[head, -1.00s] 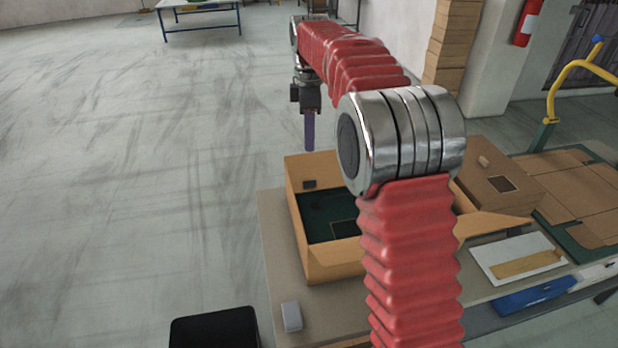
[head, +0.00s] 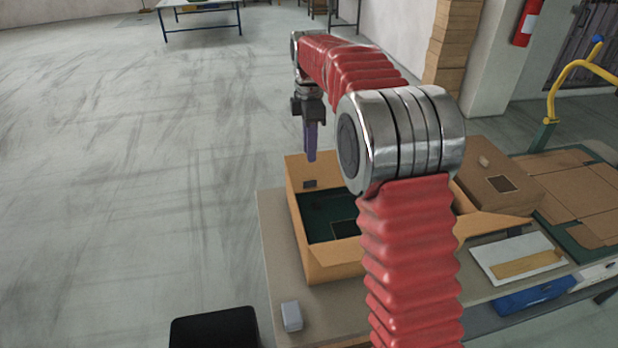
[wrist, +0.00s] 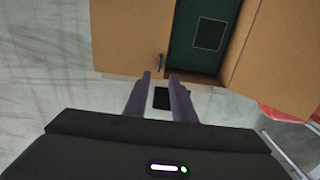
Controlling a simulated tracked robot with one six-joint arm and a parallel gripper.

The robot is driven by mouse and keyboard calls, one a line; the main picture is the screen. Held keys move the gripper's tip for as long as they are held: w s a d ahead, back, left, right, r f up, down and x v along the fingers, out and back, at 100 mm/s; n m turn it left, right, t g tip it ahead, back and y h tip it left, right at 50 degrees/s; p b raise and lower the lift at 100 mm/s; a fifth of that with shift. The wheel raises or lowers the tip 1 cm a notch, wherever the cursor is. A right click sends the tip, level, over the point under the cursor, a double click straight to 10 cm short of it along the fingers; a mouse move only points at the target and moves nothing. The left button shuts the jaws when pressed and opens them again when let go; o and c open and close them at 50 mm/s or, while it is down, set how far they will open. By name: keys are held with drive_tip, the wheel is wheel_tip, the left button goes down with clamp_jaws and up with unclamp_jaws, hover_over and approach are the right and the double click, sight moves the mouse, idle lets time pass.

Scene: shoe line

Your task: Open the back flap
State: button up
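An open cardboard box (head: 335,262) with a dark green interior stands on the table. Its far-left wall (head: 294,178) rises upright and has a small dark patch inside. Which panel is the back flap I cannot tell for sure; my arm hides part of the box. In the wrist view a broad brown panel (wrist: 128,38) lies beyond my fingers, beside the green interior (wrist: 192,62). My gripper (head: 311,160) points down with purple fingers, above the box's far-left edge. Its fingers (wrist: 161,77) are apart with nothing held between them. A small dark tab (wrist: 162,62) shows just past the fingertips.
A brown box or panel (head: 505,165) with a dark square and flat cardboard (head: 580,190) lie to the right. A white board (head: 497,268) and a blue thing (head: 535,296) are near the right edge. A small grey block (head: 291,316) sits at the front.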

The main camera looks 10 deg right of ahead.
approach(309, 177)
drive_tip(key=s+f, duration=0.1)
drive_tip(key=f, duration=0.1)
drive_tip(key=s+f, duration=0.3)
drive_tip(key=f, duration=0.1)
drive_tip(key=shift+s+a+f, duration=0.1)
drive_tip(key=shift+s+a, duration=0.1)
drive_tip(key=shift+a, duration=0.2)
clamp_jaws()
drive_tip(key=shift+a, duration=0.1)
idle(0.9)
